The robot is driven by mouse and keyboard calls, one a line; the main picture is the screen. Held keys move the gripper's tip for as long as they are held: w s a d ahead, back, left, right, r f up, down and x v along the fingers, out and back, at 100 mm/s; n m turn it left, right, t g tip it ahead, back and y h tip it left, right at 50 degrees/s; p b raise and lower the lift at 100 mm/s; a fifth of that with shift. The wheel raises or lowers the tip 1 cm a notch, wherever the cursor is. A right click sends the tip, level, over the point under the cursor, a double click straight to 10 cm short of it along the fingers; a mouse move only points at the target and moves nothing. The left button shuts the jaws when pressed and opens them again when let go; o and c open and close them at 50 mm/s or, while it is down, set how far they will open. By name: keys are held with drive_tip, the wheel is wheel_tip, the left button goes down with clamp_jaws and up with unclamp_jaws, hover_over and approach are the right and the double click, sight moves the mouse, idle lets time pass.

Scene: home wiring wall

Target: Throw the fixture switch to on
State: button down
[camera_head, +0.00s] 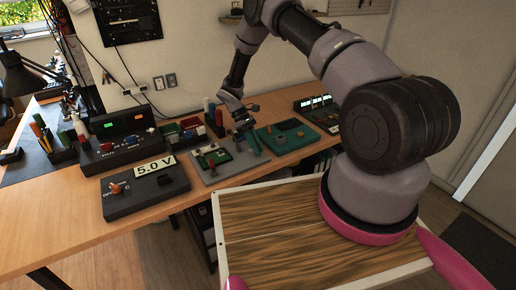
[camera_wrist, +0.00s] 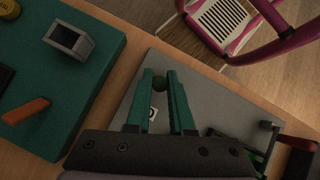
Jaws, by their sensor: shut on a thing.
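The grey fixture plate (camera_head: 206,178) lies on the bench and carries a green board (camera_head: 213,158). It also shows in the wrist view (camera_wrist: 223,107). My gripper (camera_head: 252,143) is low over the right part of this plate. A small white label with a dark mark (camera_wrist: 152,114) shows between the fingers. The switch's base and its exact lever angle are hidden by the fingers.
A teal plate (camera_head: 292,137) with a grey socket (camera_wrist: 69,40) and an orange bar (camera_wrist: 25,111) sits right beside the fixture. A black box (camera_head: 145,203) with a 5.0 V display (camera_head: 154,164) stands at left. A wooden tray-like top (camera_head: 270,262) is in front.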

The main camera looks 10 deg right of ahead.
drive_tip(key=shift+w+f+g, duration=0.1)
drive_tip(key=shift+w+g, duration=0.1)
drive_tip(key=shift+g, duration=0.3)
drive_tip(key=shift+h, duration=0.3)
drive_tip(key=c, duration=1.1)
unclamp_jaws()
drive_tip(key=v, duration=1.1)
drive_tip(key=shift+w+f, duration=0.1)
drive_tip(key=shift+f, duration=0.05)
